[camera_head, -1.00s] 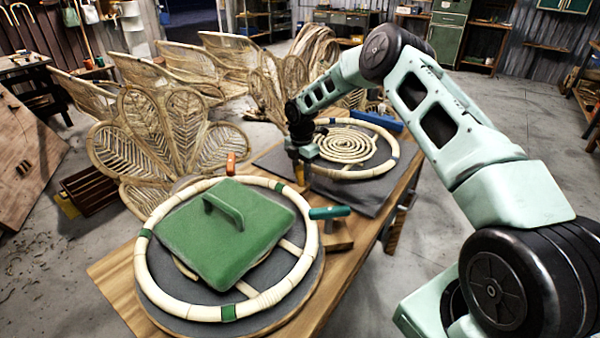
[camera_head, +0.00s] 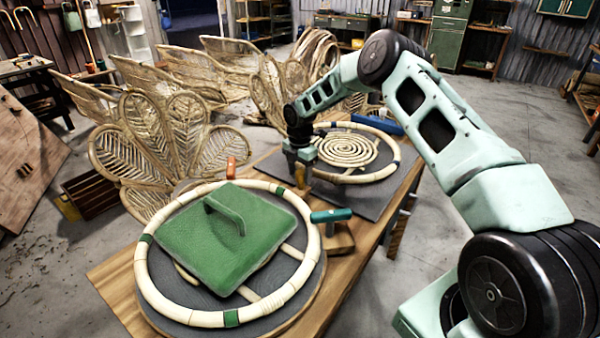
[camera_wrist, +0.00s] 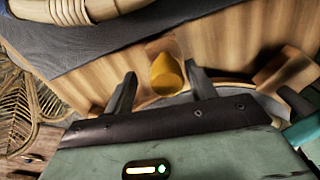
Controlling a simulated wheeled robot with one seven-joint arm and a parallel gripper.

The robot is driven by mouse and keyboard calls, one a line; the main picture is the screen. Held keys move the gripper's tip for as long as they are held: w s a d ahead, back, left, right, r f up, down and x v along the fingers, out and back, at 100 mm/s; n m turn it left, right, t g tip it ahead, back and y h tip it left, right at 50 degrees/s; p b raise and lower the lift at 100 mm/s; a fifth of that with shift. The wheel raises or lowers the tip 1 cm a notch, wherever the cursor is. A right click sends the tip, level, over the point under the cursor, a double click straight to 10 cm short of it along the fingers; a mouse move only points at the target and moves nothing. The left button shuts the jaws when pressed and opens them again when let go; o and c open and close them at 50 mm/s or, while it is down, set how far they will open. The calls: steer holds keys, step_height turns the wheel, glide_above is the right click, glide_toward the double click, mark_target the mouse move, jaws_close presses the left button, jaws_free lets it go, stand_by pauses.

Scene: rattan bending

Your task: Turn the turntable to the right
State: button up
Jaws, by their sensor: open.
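The turntable is a round grey disc (camera_head: 192,309) on a wooden base at the front of the table. A pale rattan ring (camera_head: 313,245) with green bands lies on it. A green pad with a handle (camera_head: 220,240) rests inside the ring. My gripper (camera_head: 302,178) points down just beyond the disc's far edge. In the wrist view, my gripper (camera_wrist: 160,85) is open, with a yellow rounded piece (camera_wrist: 166,76) in the gap between its fingers. I cannot tell whether the fingers touch it or what it is fixed to.
A second ring with a rattan spiral (camera_head: 347,151) lies on a dark mat behind my gripper. A teal-handled tool (camera_head: 331,215) sits on a wood block right of the disc. An orange clamp (camera_head: 231,168) stands at its far edge. Woven rattan panels (camera_head: 160,145) stand left.

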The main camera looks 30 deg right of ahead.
step_height(320, 180, up, 18)
steer(key=b, duration=0.2)
steer(key=shift+f, duration=0.25)
steer(key=shift+s+f, duration=0.1)
stand_by(0.5)
